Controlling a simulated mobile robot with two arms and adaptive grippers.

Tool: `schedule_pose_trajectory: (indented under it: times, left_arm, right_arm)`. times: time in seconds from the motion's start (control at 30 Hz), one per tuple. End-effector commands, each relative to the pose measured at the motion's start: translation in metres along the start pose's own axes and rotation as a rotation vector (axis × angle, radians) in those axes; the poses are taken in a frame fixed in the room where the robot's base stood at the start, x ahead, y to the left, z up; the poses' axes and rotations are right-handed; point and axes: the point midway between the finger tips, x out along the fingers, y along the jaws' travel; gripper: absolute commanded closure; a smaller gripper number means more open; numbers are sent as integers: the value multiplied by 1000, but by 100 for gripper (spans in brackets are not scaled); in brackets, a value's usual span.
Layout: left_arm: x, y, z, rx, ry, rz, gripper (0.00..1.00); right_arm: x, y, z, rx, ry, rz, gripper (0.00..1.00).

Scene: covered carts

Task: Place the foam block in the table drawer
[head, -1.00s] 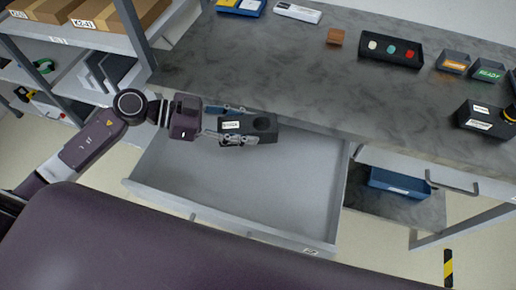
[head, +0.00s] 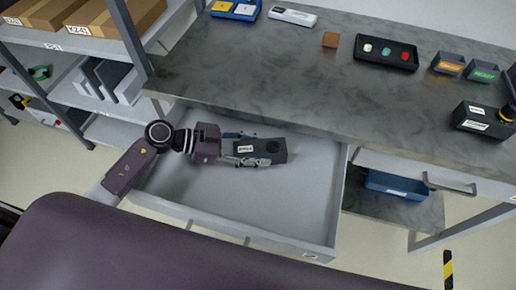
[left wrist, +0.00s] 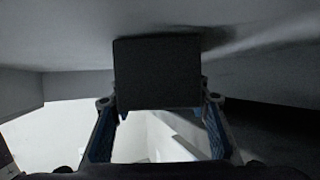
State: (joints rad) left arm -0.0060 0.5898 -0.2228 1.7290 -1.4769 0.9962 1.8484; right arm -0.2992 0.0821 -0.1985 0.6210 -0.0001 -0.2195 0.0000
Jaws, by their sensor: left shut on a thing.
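The drawer is pulled out under the worktop and otherwise looks empty. My right gripper is not in view.
The grey worktop (head: 260,75) overhangs the back of the drawer. On it stand a wooden cube (head: 330,40), a black tray (head: 386,53) with coloured pieces, and small labelled bins. A blue bin (head: 396,186) sits below at right. Shelves with boxes (head: 60,12) are at left.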

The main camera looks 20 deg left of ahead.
Motion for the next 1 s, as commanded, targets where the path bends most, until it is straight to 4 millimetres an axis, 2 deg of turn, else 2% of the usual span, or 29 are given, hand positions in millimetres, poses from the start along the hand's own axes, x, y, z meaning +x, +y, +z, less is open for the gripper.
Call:
schedule_pose_trajectory:
  times: [0.2, 0.23, 0.37, 0.7, 0.87, 1.0]
  left_arm:
    - [1, 0, 2, -1, 0, 1, 82]
    - [1, 0, 2, 0, 0, 1, 54]
    - [1, 0, 2, 0, 0, 1, 40]
    - [-1, 0, -1, 2, 1, 0, 40]
    - [-23, 0, 1, 0, -4, -1, 40]
    - [-54, 0, 2, 0, -6, 0, 40]
  right_arm:
    - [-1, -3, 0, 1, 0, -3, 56]
    - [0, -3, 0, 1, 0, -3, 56]
    - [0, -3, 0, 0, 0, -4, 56]
    - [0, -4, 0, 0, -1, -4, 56]
    - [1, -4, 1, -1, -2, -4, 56]
    - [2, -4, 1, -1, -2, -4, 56]
